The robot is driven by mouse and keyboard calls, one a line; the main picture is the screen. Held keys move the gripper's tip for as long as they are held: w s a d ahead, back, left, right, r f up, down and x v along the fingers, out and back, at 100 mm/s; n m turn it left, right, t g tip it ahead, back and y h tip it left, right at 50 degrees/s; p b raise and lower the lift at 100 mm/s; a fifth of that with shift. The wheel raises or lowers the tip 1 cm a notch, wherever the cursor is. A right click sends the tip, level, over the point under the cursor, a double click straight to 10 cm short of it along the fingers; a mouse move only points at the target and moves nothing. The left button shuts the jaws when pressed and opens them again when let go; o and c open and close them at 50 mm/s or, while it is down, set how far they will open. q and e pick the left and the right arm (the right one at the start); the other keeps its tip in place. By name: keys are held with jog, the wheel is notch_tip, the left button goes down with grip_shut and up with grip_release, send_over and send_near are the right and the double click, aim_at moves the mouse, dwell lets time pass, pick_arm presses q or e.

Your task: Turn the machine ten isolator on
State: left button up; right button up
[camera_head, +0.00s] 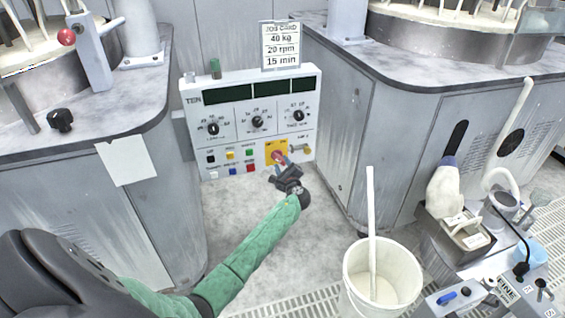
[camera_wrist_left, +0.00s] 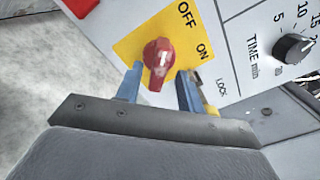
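The machine ten panel (camera_head: 245,120) stands upright between two cabinets and is marked TEN. Its isolator is a red rotary knob (camera_head: 278,157) on a yellow plate (camera_head: 271,148). In the left wrist view the red knob (camera_wrist_left: 158,57) is near the plate's OFF and ON labels (camera_wrist_left: 194,32). My left gripper (camera_head: 283,169) is at the knob, in front of the panel. In the left wrist view its blue fingers (camera_wrist_left: 158,85) are apart, one each side of the knob's lower part. I cannot tell if they touch it. My right gripper is not in view.
Dials (camera_head: 257,122) and coloured buttons (camera_head: 230,155) sit near the isolator. A job card (camera_head: 281,46) stands on top of the panel. A white bucket (camera_head: 356,290) with a stick stands at front right. A cart (camera_head: 470,262) stands at far right. Bare floor (camera_head: 240,215) lies below the panel.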

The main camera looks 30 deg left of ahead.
aim_at(281, 162)
pick_arm(q)
jog(key=shift+x, duration=1.7)
grip_shut()
